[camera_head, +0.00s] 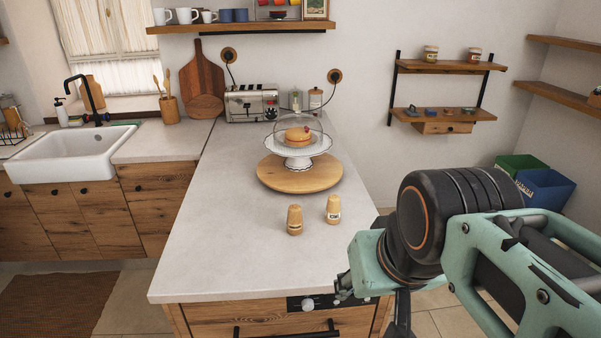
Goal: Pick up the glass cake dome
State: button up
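The clear glass cake dome (284,128) sits on a white scalloped cake stand (298,158) on the counter. A golden cake (298,137) shows inside it. The stand rests on a round wooden board (300,180). My arm comes in from the lower right, large and close to the camera. The end of my gripper (343,288) shows only in part by the counter's front right edge, well in front of the dome and apart from it. My arm hides most of it, and its opening cannot be made out.
Two small wooden shakers (295,220) stand on the counter (225,235) between the front edge and the board. A toaster (252,103) and jars (315,98) stand behind the dome. A wall shelf (240,28) with mugs hangs above. The counter's left side is clear.

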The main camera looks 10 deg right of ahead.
aim_at(298, 133)
jog(key=l+z, duration=0.4)
jog(key=i+l+z, duration=0.3)
jog(key=l, duration=0.2)
jog(key=i+l+z, duration=0.3)
jog(key=l, duration=0.15)
jog(key=i+l+z, duration=0.3)
jog(key=l, duration=0.15)
jog(key=i+l+u, duration=0.15)
jog(key=i, duration=0.25)
jog(key=i+l+u, duration=0.2)
jog(key=i, duration=0.2)
jog(key=i+u, duration=0.4)
jog(key=i+l+u, duration=0.1)
jog(key=i+u, duration=0.75)
jog(key=i+l+u, duration=0.1)
jog(key=i+u, duration=0.35)
jog(key=i, duration=0.1)
